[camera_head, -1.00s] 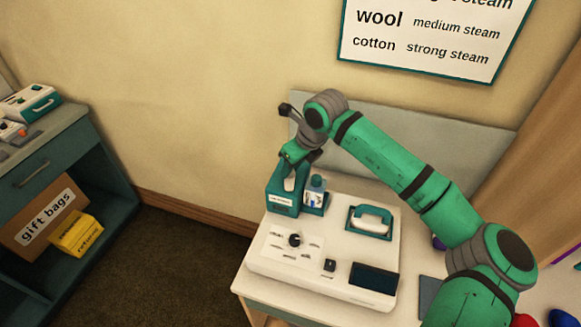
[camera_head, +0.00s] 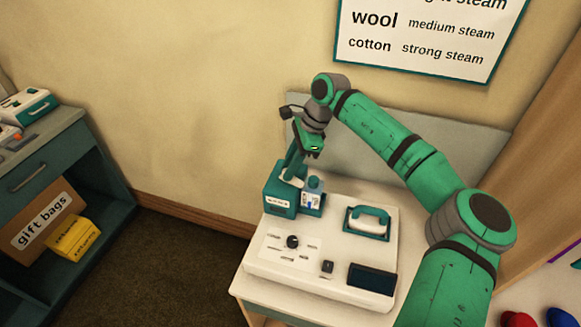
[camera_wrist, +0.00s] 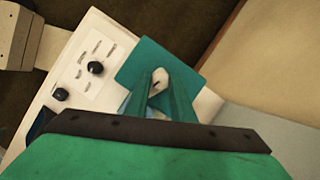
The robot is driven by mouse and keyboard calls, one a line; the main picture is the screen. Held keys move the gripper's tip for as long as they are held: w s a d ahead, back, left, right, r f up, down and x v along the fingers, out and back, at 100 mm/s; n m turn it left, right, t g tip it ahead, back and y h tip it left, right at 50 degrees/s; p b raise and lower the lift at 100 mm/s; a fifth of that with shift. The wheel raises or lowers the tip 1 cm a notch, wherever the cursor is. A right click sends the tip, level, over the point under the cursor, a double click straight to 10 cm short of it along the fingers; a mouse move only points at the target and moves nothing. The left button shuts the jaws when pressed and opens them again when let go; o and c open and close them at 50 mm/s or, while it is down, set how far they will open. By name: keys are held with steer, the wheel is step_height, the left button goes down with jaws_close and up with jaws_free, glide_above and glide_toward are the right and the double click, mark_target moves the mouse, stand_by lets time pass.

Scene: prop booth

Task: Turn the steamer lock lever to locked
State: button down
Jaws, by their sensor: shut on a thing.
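The steamer station (camera_head: 337,262) is a white console on a table. At its back left stands a teal box (camera_head: 279,205) with a small white label too small to read. A pale lever (camera_wrist: 159,79) shows on the teal box in the wrist view, between my two teal fingers. My gripper (camera_head: 292,174) reaches down onto the box top and is shut on this lever; the fingers hide much of it. It also shows in the wrist view (camera_wrist: 158,92). I cannot tell which end position the lever points to.
A white iron (camera_head: 368,220) rests in a teal holder to the right. A black knob (camera_head: 292,242) and a dark screen (camera_head: 372,280) are in front. A wall poster (camera_head: 430,38) hangs above.

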steer(key=shift+a+f+n+g+h, duration=0.1)
steer(key=shift+n+g+h, duration=0.35)
steer(key=shift+n, duration=1.25)
steer(key=shift+g, duration=0.25)
steer(key=c, duration=1.5)
jaws_free()
steer(key=shift+w, duration=0.1)
steer(key=shift+c, duration=0.2)
steer(key=v, duration=1.1)
steer(key=shift+f, duration=0.1)
